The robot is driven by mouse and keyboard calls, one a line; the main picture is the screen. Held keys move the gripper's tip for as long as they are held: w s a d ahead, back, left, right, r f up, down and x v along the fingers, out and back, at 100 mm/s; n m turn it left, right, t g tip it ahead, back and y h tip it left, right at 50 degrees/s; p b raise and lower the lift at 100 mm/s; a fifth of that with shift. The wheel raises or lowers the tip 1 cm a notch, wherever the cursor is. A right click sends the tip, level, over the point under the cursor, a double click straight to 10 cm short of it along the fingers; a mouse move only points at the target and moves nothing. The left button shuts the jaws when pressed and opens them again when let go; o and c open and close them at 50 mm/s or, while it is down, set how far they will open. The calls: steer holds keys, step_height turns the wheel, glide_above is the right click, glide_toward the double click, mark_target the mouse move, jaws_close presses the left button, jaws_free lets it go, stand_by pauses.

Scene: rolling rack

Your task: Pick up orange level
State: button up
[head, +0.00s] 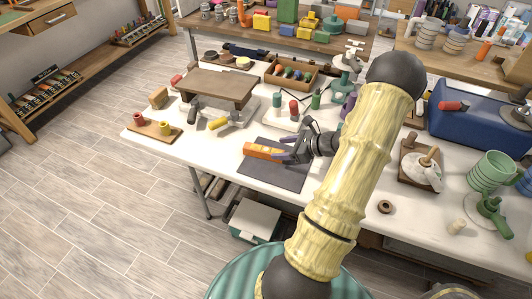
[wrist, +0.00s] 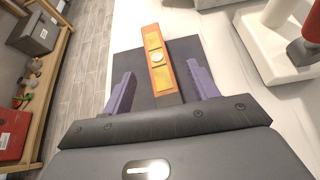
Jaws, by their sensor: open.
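The orange level (head: 262,151) lies on a dark grey mat (head: 272,175) near the front edge of the white table. In the wrist view the level (wrist: 157,58) is a long orange bar with yellow panels and a round pale centre, pointing away from me. My gripper (head: 287,151) is open, at the right end of the level in the head view. In the wrist view its two purple fingers (wrist: 160,92) stand apart on either side of the level's near end, with gaps on both sides. I cannot tell how high the fingers are above the mat.
A white tray (head: 285,120) with a red-topped item stands behind the mat. A yellow-handled tool (head: 218,124) lies to the left, near a wooden board with small pots (head: 153,129). A blue toolbox (head: 462,128) stands at the right. The mat's front part is bare.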

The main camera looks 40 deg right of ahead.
mark_target(266, 150)
steer(key=x, duration=0.5)
steer(key=shift+w+a, duration=0.1)
steer(key=shift+a, duration=0.15)
steer(key=shift+c, duration=0.2)
steer(key=c, duration=1.1)
steer(key=shift+r, duration=0.1)
steer(key=shift+c, duration=0.2)
step_height(266, 150, up, 10)
steer(key=shift+p, duration=0.4)
